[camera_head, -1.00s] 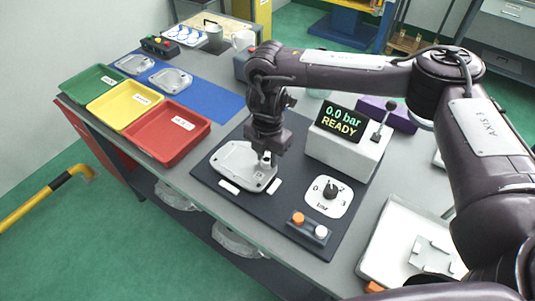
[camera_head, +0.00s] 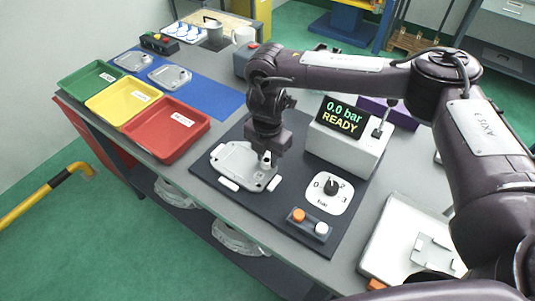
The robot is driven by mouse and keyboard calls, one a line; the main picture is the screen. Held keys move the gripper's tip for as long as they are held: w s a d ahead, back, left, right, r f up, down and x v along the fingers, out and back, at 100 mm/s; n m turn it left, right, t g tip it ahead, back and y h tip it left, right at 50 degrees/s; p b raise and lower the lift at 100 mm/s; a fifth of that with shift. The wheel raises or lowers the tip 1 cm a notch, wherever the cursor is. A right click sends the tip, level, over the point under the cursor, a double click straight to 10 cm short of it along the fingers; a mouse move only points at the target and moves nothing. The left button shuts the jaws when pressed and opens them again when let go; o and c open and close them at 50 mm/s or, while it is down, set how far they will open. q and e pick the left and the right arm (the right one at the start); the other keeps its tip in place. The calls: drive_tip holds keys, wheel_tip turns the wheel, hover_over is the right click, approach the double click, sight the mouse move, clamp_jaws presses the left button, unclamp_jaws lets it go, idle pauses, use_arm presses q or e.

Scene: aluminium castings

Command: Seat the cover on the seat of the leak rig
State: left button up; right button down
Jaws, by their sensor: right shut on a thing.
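The cover (camera_head: 240,167) is a flat light-grey aluminium casting with rounded lobes. It lies level over the seat area of the leak rig (camera_head: 322,236), a dark plate on the bench. I cannot tell whether it rests fully on the seat, which is hidden beneath it. My right gripper (camera_head: 266,160) points down over the cover's right part and is shut on the cover, by a small upright feature there. The rig's display (camera_head: 341,117) reads 0.0 bar READY. My left gripper is not in view.
Green (camera_head: 92,78), yellow (camera_head: 122,101) and red (camera_head: 165,135) trays stand at left. Two more covers (camera_head: 170,76) lie on a blue mat (camera_head: 213,97). A dial (camera_head: 331,189), a button box (camera_head: 309,224) and a white tray (camera_head: 386,262) are at front right.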

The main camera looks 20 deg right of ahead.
drive_tip(key=shift+f, duration=0.2)
drive_tip(key=c, duration=1)
unclamp_jaws()
drive_tip(key=shift+c, duration=0.2)
wheel_tip(320, 180, up, 8)
drive_tip(key=shift+f, duration=0.1)
